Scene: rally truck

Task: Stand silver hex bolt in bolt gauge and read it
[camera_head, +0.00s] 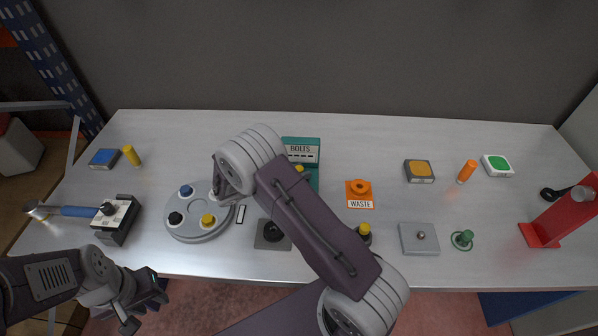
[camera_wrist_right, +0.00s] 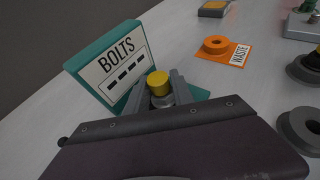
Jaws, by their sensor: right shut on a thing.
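My right gripper (camera_wrist_right: 160,95) is shut on a small yellow-topped piece (camera_wrist_right: 158,82) with a silver lower part, in front of the teal BOLTS stand (camera_wrist_right: 88,72). A yellow top (camera_head: 300,168) also shows at the BOLTS stand (camera_head: 300,146) in the head view; my right arm hides the fingertips there. Whether this piece is the silver hex bolt I cannot tell. A grey plate with a silver knob (camera_head: 420,236) lies front right; no object is clearly marked as the bolt gauge. My left gripper (camera_head: 142,305) is open and empty below the table's front edge.
A round grey tray (camera_head: 196,236) with coloured knobs lies left of my right arm. An orange WASTE holder (camera_head: 359,193) stands right of the BOLTS stand. A dark square socket (camera_head: 266,241) is near the front edge. A red stand (camera_head: 560,217) is at far right.

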